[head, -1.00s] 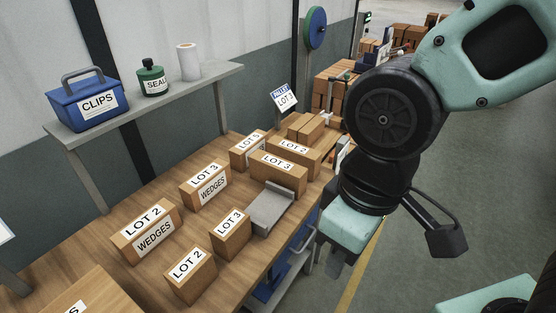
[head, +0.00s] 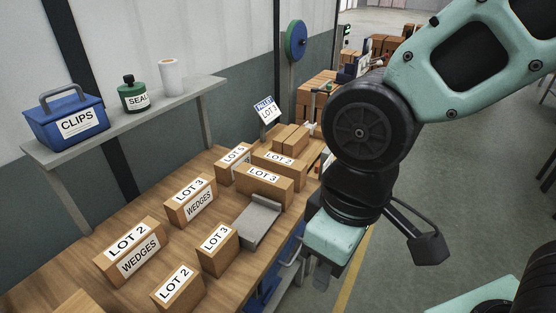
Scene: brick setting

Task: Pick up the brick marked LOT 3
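Three brown blocks on the wooden bench carry LOT 3 labels. A small one (head: 222,257) stands near the front edge, left of a grey metal plate. A long one (head: 270,193) lies at the plate's far end. A third (head: 178,216), also labelled WEDGES, lies farther left. My gripper (head: 325,274) points down beyond the bench's right edge, to the right of the plate and apart from all the blocks. Its fingers are mostly hidden below its pale green body, so its opening does not show. I see nothing held.
The grey plate (head: 249,226) lies by the front edge. Blocks marked LOT 2 (head: 187,301), LOT 2 WEDGES (head: 103,262) and LOT 5 (head: 224,173) stand around. A PALLET LOT 3 sign (head: 267,111) stands behind. A shelf (head: 105,136) overhangs the back.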

